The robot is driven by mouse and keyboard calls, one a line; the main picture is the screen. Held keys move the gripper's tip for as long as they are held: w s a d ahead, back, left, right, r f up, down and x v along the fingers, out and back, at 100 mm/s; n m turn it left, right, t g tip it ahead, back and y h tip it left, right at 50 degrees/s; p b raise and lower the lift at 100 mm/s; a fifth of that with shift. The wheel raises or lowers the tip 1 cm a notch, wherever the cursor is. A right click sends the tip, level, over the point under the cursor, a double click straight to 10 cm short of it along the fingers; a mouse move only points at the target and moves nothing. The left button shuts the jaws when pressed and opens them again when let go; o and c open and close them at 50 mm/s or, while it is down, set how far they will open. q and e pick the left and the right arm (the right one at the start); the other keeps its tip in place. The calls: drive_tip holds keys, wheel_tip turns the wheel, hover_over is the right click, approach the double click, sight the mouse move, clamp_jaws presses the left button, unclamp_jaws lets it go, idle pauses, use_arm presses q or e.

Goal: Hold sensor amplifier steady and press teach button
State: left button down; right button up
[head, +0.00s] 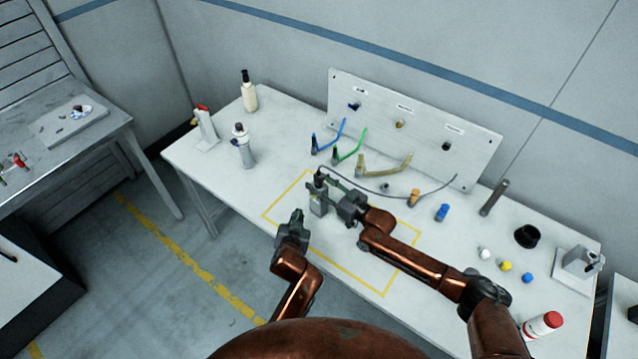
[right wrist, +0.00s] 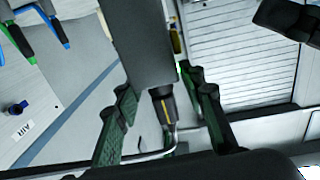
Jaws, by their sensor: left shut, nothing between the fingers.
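The sensor amplifier, a small grey box (head: 318,207), stands upright inside the yellow outline on the table. In the right wrist view a grey block (right wrist: 140,50), seemingly the same box, with a dark yellow-striped plug below it, shows between my fingers. My right gripper (head: 326,186) is at the box from the right; its green-padded fingers (right wrist: 160,98) are apart, one on either side. I cannot tell if they press on it. My left gripper (head: 297,216) is shut and empty, lower left of the box and apart from it. I cannot make out the teach button.
A dark cable (head: 425,194) arcs over the table right of the box. Blue, green and tan leads (head: 385,168) lie before an upright panel (head: 415,125). An orange piece (head: 414,197) and a blue piece (head: 442,212) lie near my right arm. Bottles (head: 249,95) stand at the back left.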

drive_tip(key=v, duration=1.2)
drive_tip(key=shift+s, duration=0.1)
